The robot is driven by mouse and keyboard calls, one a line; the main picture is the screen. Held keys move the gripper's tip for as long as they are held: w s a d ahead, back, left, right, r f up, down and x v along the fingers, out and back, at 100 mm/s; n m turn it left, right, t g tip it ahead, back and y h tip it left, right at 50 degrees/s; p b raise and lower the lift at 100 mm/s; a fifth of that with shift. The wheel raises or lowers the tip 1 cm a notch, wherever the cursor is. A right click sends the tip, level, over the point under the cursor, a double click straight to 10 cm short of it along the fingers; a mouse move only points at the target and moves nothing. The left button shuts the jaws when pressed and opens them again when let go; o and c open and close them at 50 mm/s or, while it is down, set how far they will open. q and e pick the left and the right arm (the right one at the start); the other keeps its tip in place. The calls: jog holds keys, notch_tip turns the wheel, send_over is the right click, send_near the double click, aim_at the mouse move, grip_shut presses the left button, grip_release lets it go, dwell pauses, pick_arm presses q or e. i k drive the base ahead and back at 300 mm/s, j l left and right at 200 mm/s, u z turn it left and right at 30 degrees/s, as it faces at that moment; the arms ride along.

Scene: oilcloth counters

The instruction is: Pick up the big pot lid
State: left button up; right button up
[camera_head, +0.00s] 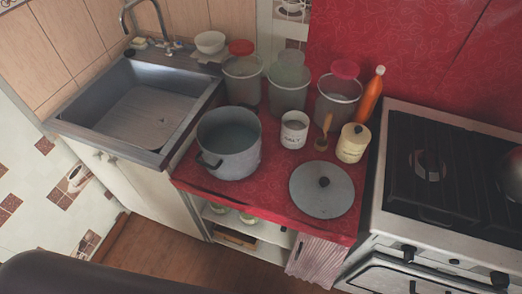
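The big pot lid (315,193) is a flat grey metal disc with a black knob (324,182) on top. It lies flat on the red counter, near the front edge and to the right of the big pot. The big grey pot (229,150) stands open beside it, with a dark handle at its front left. Neither of my grippers is in view.
Clear containers (288,88) and an orange bottle (370,95) stand farther back. A stove (405,215) is right, a sink (140,112) left.

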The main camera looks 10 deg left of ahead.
aim_at(321, 189)
jog(key=k+l+u, duration=0.4)
jog(key=l, duration=0.15)
jog(key=k+l+u, duration=0.2)
jog(key=l+u, duration=0.15)
jog(key=l, duration=0.15)
